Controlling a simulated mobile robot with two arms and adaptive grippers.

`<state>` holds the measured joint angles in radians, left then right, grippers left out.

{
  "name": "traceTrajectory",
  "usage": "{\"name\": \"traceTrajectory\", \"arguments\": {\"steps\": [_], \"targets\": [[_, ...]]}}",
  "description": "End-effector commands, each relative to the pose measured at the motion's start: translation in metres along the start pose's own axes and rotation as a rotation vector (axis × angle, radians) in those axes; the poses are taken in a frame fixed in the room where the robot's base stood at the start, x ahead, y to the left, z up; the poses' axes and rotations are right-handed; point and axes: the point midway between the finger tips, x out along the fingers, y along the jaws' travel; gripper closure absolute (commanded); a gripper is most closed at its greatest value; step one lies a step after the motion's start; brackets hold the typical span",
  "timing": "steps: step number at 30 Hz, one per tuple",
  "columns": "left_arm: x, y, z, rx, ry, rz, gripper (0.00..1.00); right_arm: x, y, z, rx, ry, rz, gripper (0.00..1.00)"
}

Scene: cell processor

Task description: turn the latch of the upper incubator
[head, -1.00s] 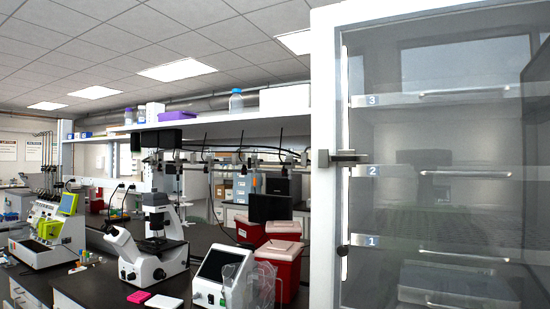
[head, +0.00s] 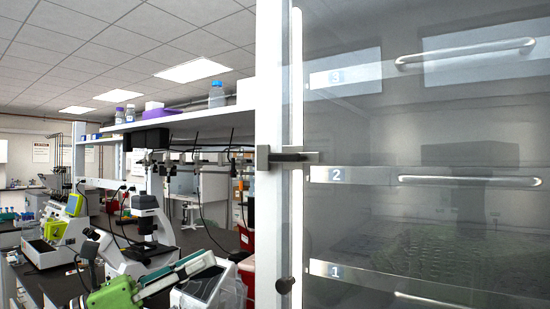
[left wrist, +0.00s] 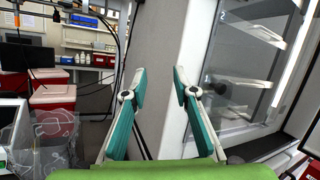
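The incubator (head: 268,60) is a tall white-framed cabinet with a glass door, filling the right of the head view. Its latch (head: 285,157) is a dark bar on a grey mount, lying roughly horizontal across the frame edge near shelf label 2. My left gripper (head: 195,268), green and white, is low in the head view, left of and below the latch, apart from it. In the left wrist view the left gripper (left wrist: 160,84) has its fingers spread with nothing between them. The cabinet front (left wrist: 235,75) is at the right there. I do not make out the latch in that view. My right gripper is not in view.
A microscope (head: 150,232) and a screen device (head: 205,290) stand on the bench at left, close to my left arm. Red bins (left wrist: 52,98) stand left of the gripper.

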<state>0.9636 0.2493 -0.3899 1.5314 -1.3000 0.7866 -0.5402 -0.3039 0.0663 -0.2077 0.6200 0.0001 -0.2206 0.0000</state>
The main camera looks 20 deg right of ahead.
Motion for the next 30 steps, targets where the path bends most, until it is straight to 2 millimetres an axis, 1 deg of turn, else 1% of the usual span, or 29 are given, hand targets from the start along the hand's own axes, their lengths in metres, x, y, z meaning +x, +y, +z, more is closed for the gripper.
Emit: {"name": "traceTrajectory", "arguments": {"steps": [1, 2, 3, 5, 6, 9, 12, 16, 18, 21, 23, 26, 30], "targets": [[0.012, -0.040, 0.024, 0.204, 0.064, -0.045, 0.74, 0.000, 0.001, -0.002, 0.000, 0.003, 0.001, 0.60], [0.017, -0.060, 0.033, 0.323, 0.104, -0.063, 0.74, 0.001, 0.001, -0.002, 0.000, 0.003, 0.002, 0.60], [0.022, -0.085, 0.044, 0.482, 0.156, -0.081, 0.74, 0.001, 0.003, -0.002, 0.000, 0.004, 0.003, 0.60], [0.026, -0.117, 0.058, 0.719, 0.231, -0.094, 0.74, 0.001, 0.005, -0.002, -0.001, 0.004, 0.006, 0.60], [0.027, -0.136, 0.067, 0.873, 0.276, -0.093, 0.74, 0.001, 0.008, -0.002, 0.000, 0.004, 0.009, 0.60], [0.024, -0.173, 0.088, 1.221, 0.374, -0.062, 0.74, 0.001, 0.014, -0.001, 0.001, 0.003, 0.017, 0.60], [0.017, -0.199, 0.109, 1.496, 0.445, -0.004, 0.74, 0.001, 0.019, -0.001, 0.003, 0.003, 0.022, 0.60], [0.009, -0.221, 0.130, 1.725, 0.499, 0.071, 0.74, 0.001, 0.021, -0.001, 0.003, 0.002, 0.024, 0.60], [0.005, -0.227, 0.137, 1.791, 0.514, 0.100, 0.74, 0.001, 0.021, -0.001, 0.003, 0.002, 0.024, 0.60], [0.006, -0.230, 0.142, 1.833, 0.526, 0.119, 0.74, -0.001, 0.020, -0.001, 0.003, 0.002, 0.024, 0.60], [0.011, -0.228, 0.143, 1.839, 0.527, 0.122, 0.74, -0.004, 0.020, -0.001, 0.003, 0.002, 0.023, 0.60], [0.024, -0.223, 0.141, 1.835, 0.526, 0.119, 0.74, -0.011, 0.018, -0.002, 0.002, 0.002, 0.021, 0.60], [0.051, -0.211, 0.137, 1.831, 0.525, 0.117, 0.74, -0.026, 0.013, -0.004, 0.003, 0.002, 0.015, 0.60]]}}
